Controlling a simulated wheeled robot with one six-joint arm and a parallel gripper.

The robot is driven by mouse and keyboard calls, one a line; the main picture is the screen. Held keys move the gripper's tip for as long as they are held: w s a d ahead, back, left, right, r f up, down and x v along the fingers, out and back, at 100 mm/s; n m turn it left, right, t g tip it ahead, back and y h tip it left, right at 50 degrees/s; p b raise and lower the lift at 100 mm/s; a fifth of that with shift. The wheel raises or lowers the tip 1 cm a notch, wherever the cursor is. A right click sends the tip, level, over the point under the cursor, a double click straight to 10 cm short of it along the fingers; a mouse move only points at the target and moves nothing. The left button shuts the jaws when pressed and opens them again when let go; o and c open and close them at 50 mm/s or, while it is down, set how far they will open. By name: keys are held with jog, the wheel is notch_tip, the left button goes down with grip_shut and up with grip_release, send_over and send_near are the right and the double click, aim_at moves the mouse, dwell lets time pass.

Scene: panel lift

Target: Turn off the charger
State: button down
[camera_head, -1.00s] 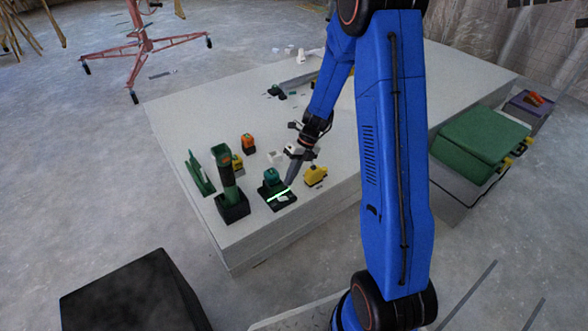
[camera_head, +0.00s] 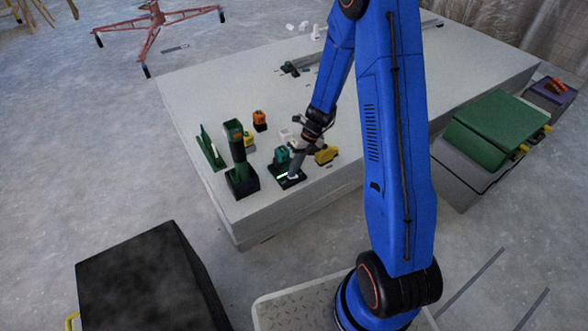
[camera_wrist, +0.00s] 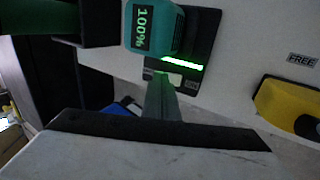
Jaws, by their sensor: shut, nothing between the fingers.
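The charger (camera_head: 289,180) is a black dock near the front edge of the grey table, with a teal battery (camera_head: 282,156) seated in it. In the wrist view the battery (camera_wrist: 155,28) reads 100%, and a green light strip (camera_wrist: 182,62) glows on the charger (camera_wrist: 205,48). A small pale patch with a label (camera_wrist: 190,84) lies below the strip, partly hidden by my fingers. My gripper (camera_head: 294,177) is shut and empty, pointing down at the charger's front part. In the wrist view its tips (camera_wrist: 162,80) overlap that front part; I cannot tell whether they touch.
A green and black tool (camera_head: 239,165) in a dock stands left of the charger. A yellow item (camera_head: 326,154) stands close on the right; a FREE label (camera_wrist: 302,60) lies near it. An orange-topped item (camera_head: 259,121) is behind. A black box (camera_head: 145,280) stands on the floor.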

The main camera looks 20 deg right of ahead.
jog(key=shift+a, duration=0.15)
jog(key=shift+f, duration=0.1)
jog(key=shift+w+d+f, duration=0.15)
jog(key=shift+d, duration=0.65)
jog(key=shift+d+r, duration=0.35)
jog(key=shift+r, duration=0.3)
jog(key=v, duration=1.2)
jog(key=shift+d+r, duration=0.2)
jog(key=shift+r, duration=0.05)
jog(key=shift+w, duration=0.15)
